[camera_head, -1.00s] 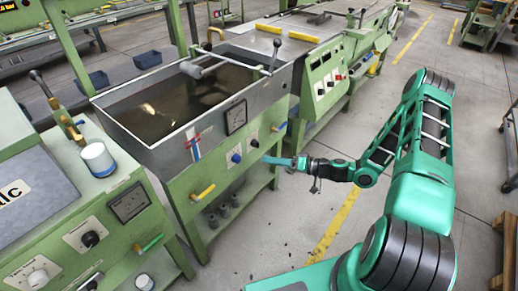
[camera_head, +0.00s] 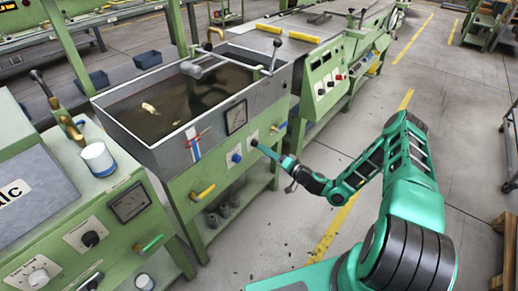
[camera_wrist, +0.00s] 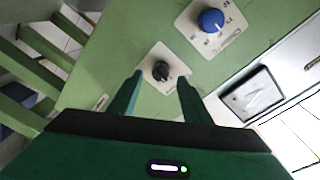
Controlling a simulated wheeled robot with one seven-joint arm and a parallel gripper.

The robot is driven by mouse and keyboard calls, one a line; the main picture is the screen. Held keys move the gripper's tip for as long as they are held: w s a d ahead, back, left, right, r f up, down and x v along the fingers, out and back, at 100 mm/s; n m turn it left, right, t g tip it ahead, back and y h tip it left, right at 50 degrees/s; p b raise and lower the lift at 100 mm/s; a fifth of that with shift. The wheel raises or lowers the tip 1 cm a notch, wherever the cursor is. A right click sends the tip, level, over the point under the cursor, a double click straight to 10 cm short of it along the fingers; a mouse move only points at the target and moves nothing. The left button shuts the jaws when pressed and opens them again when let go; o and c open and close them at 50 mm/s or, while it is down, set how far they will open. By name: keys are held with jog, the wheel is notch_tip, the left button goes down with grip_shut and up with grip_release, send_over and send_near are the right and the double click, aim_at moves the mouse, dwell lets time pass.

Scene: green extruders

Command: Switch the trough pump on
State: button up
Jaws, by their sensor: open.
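The trough (camera_head: 120,92) is a grey metal tank of dark liquid on a green frame. Its green front panel has a blue knob (camera_head: 236,158) on a white plate, and a black knob to its right, mostly covered by my gripper (camera_head: 264,149) in the head view. In the wrist view the black knob (camera_wrist: 161,69) sits on its white plate between and just beyond my open fingers (camera_wrist: 160,84). Its white pointer mark shows. The blue knob (camera_wrist: 211,20) is farther up and right. I cannot read which knob is the pump's.
A dial gauge (camera_head: 236,117) is on the trough's front. A yellow handle (camera_head: 203,192) sticks out below the blue knob. A green control box (camera_head: 325,80) stands to the right. A white cup (camera_head: 98,159) stands on the left machine. The floor around my arm is clear.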

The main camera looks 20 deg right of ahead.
aim_at(256, 144)
jog(key=shift+x, duration=2.1)
jog(key=shift+d, duration=0.1)
jog(key=c, duration=1)
jog(key=shift+m, duration=0.4)
jog(key=m+g, duration=0.1)
jog(key=m, duration=0.9)
jog(key=shift+d+r+m, duration=0.1)
jog(key=shift+d+m, duration=0.05)
jog(key=shift+m, duration=0.15)
